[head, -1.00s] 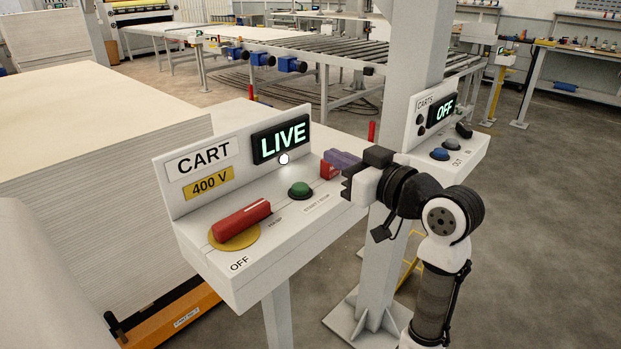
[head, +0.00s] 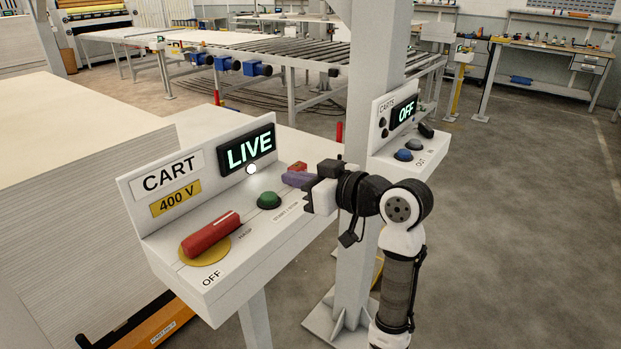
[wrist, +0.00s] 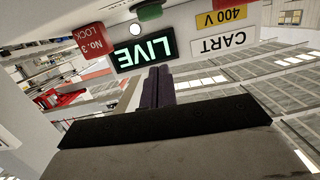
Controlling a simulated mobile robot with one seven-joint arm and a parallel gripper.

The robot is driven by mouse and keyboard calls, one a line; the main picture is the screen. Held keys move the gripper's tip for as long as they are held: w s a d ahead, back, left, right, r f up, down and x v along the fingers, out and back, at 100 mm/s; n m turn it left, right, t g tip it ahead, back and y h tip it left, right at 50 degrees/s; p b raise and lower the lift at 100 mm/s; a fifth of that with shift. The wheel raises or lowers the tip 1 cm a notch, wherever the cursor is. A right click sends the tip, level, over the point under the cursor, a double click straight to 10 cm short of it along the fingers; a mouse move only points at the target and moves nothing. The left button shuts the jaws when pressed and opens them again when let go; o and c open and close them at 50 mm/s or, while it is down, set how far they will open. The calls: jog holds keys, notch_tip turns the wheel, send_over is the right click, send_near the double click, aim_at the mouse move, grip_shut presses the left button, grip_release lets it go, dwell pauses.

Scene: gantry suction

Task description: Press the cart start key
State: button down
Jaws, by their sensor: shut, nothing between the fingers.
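The cart control box (head: 222,270) shows in the head view with its CART and 400 V labels. Its display (head: 250,149) reads LIVE, with a lit white lamp (head: 252,169) below it. A green round button (head: 269,200) sits on its sloped top, beside a small label I cannot read fully. A red rotary handle (head: 211,234) lies on a yellow disc to the left. My gripper (head: 290,179) is shut and empty, its purple fingers to the right of the green button and apart from it. The wrist view shows the fingers (wrist: 157,88) below the upside-down LIVE display (wrist: 144,52).
A red lock tag (wrist: 90,40) marked No. 3 LOCK shows in the wrist view. Stacked boards (head: 70,200) fill the left.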

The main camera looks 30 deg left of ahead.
send_over(279, 207)
jog(key=shift+d+f+p, duration=0.2)
jog(key=shift+d+p, duration=0.2)
jog(key=shift+p, duration=0.05)
jog(key=f, duration=0.3)
jog(key=shift+a+p, duration=0.3)
jog(key=shift+p, duration=0.05)
jog(key=shift+f, duration=0.65)
